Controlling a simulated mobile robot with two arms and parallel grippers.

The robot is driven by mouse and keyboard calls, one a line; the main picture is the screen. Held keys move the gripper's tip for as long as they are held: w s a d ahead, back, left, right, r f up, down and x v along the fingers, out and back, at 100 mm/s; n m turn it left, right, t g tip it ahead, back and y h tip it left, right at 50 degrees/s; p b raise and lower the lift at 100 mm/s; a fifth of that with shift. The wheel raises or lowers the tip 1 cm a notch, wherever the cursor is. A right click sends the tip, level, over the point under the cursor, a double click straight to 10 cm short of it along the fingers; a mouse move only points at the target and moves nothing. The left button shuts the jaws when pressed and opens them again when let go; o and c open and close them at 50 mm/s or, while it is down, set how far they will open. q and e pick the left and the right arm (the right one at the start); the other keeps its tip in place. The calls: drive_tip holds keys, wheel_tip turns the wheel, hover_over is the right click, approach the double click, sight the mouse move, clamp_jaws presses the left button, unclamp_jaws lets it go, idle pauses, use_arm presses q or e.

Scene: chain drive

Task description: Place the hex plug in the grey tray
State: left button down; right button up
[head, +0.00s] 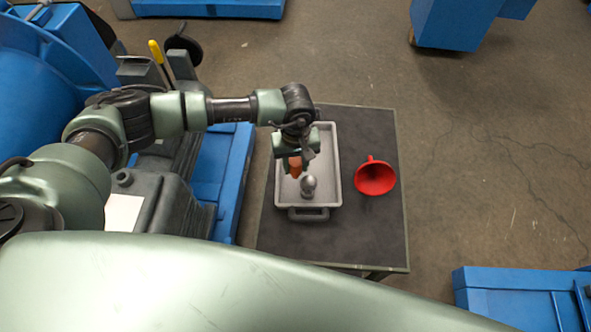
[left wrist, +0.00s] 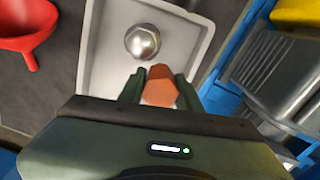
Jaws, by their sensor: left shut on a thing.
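The hex plug (head: 295,166) is orange-brown, with a six-sided end that shows in the left wrist view (left wrist: 161,93). My left gripper (head: 291,172) is shut on it, one finger on each side. The gripper and plug are over the grey tray (head: 329,188); whether the plug touches the tray floor cannot be told. In the left wrist view the tray (left wrist: 112,45) lies beyond the fingers. A silver rounded part (head: 308,186) stands in the tray, close to the plug but apart from it in the wrist view (left wrist: 142,41). My right gripper is not seen.
The tray rests on a dark table (head: 386,230). A red funnel (head: 374,177) lies on the table to the right of the tray. Grey and blue machinery (head: 232,170) stands close on the left.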

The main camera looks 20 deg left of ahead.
sight(295, 172)
use_arm(q)
wheel_tip(295, 172, down, 4)
drive_tip(key=shift+r, duration=0.15)
drive_tip(key=shift+f, duration=0.25)
drive_tip(key=c, duration=1)
unclamp_jaws()
drive_tip(key=shift+r, duration=0.1)
drive_tip(key=shift+r, duration=0.25)
wheel_tip(295, 172, up, 12)
drive_tip(key=shift+f+b, duration=0.1)
drive_tip(key=shift+b, duration=0.7)
